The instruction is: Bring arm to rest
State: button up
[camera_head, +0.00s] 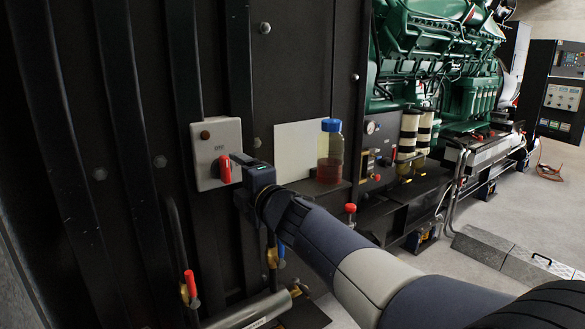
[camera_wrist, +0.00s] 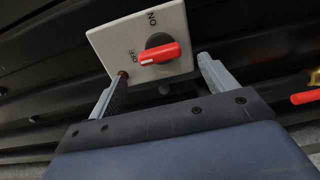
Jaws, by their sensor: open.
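My gripper (camera_wrist: 158,90) is open and empty. In the wrist view its two grey fingers stand apart, just short of a grey switch box (camera_wrist: 108,38) with a red-handled rotary switch (camera_wrist: 160,53) marked ON and OFF. The red handle points away from the ON mark; its exact setting is hard to tell. In the head view my arm reaches from the lower right to the switch box (camera_head: 206,150) on the dark ribbed panel, with the gripper close to the red handle (camera_head: 225,168). The fingertips are mostly hidden there.
A blue-capped bottle (camera_head: 329,155) with red liquid stands on a ledge right of my gripper. Below are red-handled valves (camera_head: 190,283) and a grey pipe (camera_head: 250,311). A green engine (camera_head: 440,60) stands at the back right. Open floor (camera_head: 510,215) lies at right.

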aim_at(228, 172)
jog(key=shift+x, duration=2.65)
